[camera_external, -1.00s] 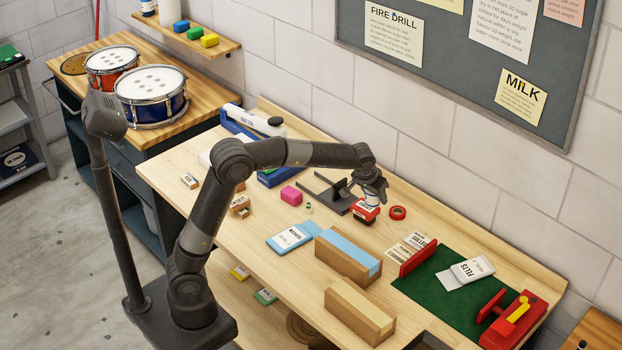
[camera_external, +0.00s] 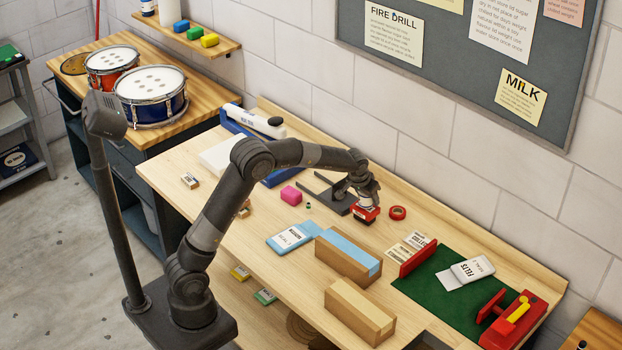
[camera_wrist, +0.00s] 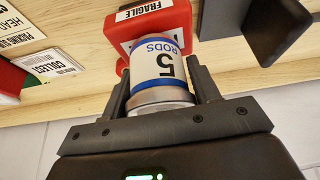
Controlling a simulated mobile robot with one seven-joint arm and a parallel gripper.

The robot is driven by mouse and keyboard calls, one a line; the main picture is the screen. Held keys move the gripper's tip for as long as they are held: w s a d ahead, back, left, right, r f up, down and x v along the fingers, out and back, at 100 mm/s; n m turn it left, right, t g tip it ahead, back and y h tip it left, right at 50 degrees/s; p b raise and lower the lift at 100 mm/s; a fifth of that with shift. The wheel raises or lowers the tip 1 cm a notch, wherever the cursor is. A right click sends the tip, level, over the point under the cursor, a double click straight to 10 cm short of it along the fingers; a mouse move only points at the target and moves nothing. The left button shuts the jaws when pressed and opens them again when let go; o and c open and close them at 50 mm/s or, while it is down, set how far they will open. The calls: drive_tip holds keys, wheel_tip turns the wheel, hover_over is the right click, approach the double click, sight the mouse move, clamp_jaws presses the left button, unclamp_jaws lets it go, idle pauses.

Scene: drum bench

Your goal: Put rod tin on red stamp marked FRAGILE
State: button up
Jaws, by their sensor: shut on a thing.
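The rod tin (camera_wrist: 158,72), white with blue bands and marked RODS 5, is between the two fingers of my gripper (camera_wrist: 160,100) in the wrist view. My gripper is shut on it. The red stamp (camera_wrist: 180,22) with a white FRAGILE label is directly at the tin's far end, and the two appear to touch. In the external view my gripper (camera_external: 364,196) is low over the red stamp (camera_external: 364,214), and the tin is mostly hidden by the gripper.
A red tape roll (camera_external: 397,213) lies right of the stamp. A dark forked stand (camera_external: 335,197) is close on its left. Bare bench top (camera_external: 330,220) is in front.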

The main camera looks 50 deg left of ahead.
drive_tip(key=shift+f, duration=0.35)
drive_tip(key=shift+f, duration=0.15)
drive_tip(key=o, duration=1.1)
